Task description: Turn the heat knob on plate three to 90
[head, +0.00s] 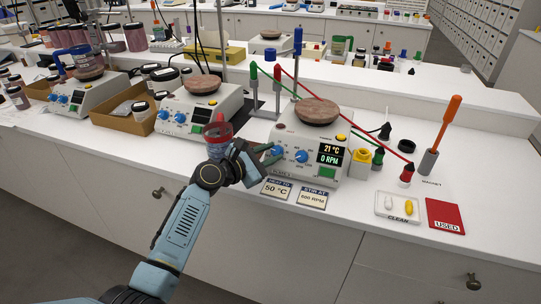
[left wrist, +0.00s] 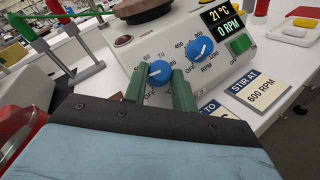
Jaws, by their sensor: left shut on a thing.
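The rightmost hot plate (head: 313,165) has a brown round top, a display reading 21 °C and 0 RPM, and two blue knobs. Its left blue knob, the heat knob (left wrist: 160,72), sits between the green fingers of my left gripper (head: 268,154) and shows well in the left wrist view. My left gripper is shut on this knob from the front. The knob's white mark points left or upper left; its exact setting is hard to read. The RPM knob (left wrist: 199,50) is to its right, apart from the fingers. My right gripper is out of view.
A "heat to 50 °C" card (head: 277,190) and a "stir at 600 RPM" card (left wrist: 257,91) stand before the plate. Two more hot plates (head: 199,110) (head: 85,97) stand left. A clean tray (head: 398,207) and a red used mat (head: 445,215) lie right.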

